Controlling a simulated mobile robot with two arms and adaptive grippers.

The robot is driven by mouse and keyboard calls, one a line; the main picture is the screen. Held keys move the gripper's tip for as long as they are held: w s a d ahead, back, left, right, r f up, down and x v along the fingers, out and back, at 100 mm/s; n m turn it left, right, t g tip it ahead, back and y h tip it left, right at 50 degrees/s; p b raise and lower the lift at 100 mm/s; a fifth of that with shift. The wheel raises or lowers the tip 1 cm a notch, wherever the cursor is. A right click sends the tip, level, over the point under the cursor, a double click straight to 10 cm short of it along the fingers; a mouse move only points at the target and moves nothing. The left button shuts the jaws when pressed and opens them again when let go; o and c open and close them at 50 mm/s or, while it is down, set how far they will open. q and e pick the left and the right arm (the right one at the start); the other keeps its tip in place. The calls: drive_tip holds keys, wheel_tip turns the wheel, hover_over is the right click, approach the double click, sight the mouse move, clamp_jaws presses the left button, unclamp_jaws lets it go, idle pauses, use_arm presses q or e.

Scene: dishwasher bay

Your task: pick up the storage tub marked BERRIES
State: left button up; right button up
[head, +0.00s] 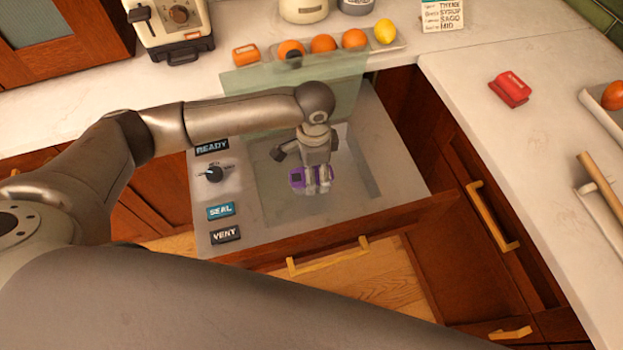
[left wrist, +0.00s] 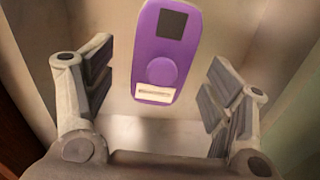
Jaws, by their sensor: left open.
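No label reading BERRIES is legible. A purple item (head: 297,177) lies in the basin of the pulled-out drawer, partly hidden by my left gripper (head: 318,190). In the left wrist view the purple item (left wrist: 166,52) is long and rounded, with a dark square, a round raised disc and a small white label too small to read. My left gripper reaches down into the basin. Its fingers are spread on either side of the purple item, apart from it and empty. A red labelled box (head: 510,88) and an orange labelled box (head: 246,54) stand on the counters. My right gripper is not visible.
The drawer unit (head: 232,182) has a knob and READY, SEAL and VENT panels. A greenish clear lid (head: 240,85) stands raised behind the basin. Fruit lies on a tray (head: 400,43) at the back. The right counter (head: 470,60) has free room around the red box.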

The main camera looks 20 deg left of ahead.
use_arm(q)
drive_tip(key=shift+a+f, duration=0.2)
drive_tip(key=shift+f, duration=2)
drive_tip(key=shift+c, duration=0.2)
drive_tip(key=c, duration=1.3)
